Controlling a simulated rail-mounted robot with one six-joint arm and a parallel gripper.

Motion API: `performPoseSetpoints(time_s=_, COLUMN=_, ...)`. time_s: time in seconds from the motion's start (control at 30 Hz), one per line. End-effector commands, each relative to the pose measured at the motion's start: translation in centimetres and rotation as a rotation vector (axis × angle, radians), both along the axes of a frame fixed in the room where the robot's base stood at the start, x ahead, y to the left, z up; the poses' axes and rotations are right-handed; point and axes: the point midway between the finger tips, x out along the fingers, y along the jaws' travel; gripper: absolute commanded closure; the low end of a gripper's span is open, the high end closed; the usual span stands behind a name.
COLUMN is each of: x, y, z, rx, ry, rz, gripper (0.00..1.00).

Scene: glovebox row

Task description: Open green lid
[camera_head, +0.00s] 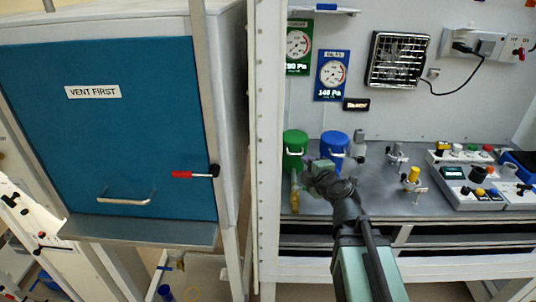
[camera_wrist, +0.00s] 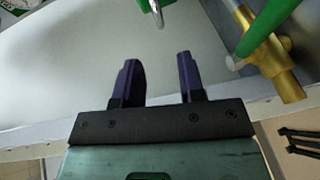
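A green canister (camera_head: 294,160) with a green lid (camera_head: 295,136) stands on the grey bench, next to a blue canister. A pale handle shows on the green one's front. In the wrist view a green part with a metal handle (camera_wrist: 154,12) shows at the top edge, cut off by the frame; I take it for the same canister. My gripper (camera_head: 315,170) is just in front and to the right of the green canister in the head view. In the wrist view the two dark fingers of my gripper (camera_wrist: 158,78) are apart with nothing between them, and the handle is beyond their tips.
A brass valve (camera_wrist: 272,65) with a green lever is close to the right of my fingers; it shows in the head view (camera_head: 295,198). The blue canister (camera_head: 334,147) stands right of the green one. Yellow-topped fittings and control boxes (camera_head: 468,175) are farther right.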

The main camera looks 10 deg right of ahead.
Motion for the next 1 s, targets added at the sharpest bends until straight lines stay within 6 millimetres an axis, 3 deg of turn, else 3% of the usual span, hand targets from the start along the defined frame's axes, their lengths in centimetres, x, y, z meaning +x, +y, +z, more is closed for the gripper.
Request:
performPoseSetpoints(time_s=0.17, x=0.7, y=0.1, z=-0.2, rx=0.000, ry=0.001, rz=0.001, gripper=0.64)
performPoseSetpoints(time_s=0.6, x=9.4, y=2.3, z=-2.3, rx=0.000, ry=0.001, rz=0.002, gripper=0.64)
performPoseSetpoints(time_s=0.97, x=10.2, y=2.6, z=-2.4, rx=0.001, ry=0.001, rz=0.001, gripper=0.64)
performPoseSetpoints(time_s=1.0, x=10.2, y=2.6, z=-2.4, rx=0.001, ry=0.001, rz=0.001, gripper=0.70)
